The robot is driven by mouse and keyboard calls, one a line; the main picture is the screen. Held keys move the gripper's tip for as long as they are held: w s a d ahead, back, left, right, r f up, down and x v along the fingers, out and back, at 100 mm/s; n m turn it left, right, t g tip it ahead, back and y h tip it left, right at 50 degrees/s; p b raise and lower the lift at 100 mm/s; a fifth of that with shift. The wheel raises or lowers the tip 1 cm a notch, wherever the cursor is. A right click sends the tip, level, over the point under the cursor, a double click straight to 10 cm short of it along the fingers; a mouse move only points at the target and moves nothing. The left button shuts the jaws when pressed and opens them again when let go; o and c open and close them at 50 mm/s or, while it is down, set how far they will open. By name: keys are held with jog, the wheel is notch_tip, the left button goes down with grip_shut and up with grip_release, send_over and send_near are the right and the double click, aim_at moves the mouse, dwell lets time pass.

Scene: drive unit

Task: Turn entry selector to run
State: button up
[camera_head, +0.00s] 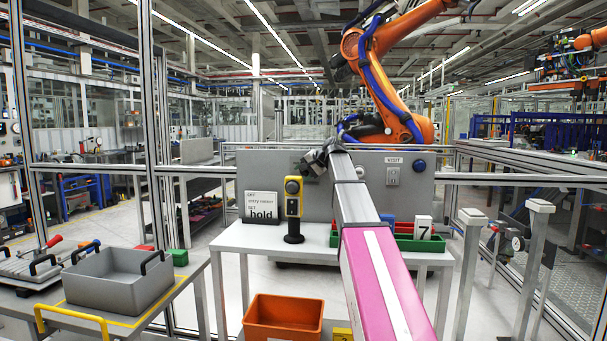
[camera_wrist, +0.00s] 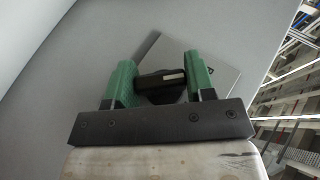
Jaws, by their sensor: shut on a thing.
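The entry selector is a black knob (camera_wrist: 162,79) with a pale mark, on a light square plate (camera_wrist: 226,77) fixed to a grey panel. In the wrist view, the two green fingers of my gripper (camera_wrist: 160,74) stand on either side of the knob and are shut on it. In the head view, my gripper (camera_head: 315,161) is at the upper middle of the grey panel (camera_head: 352,209) and hides most of the selector. The position the knob points to cannot be read.
A white sign (camera_head: 261,206) reading "hold" and a yellow pendant post (camera_head: 293,195) stand on the white table (camera_head: 235,237) before the panel. A VISIT switch (camera_head: 393,175) is to the right. Green bins (camera_head: 405,243) and an orange crate (camera_head: 283,318) are lower down.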

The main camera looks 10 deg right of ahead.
jog(key=shift+n+g+h, duration=0.3)
jog(key=shift+g+h, duration=0.2)
jog(key=shift+h, duration=0.5)
jog(key=o, duration=0.9)
jog(key=v, duration=1)
jog(key=shift+s+d+r, duration=0.15)
jog(key=shift+s+r, duration=0.1)
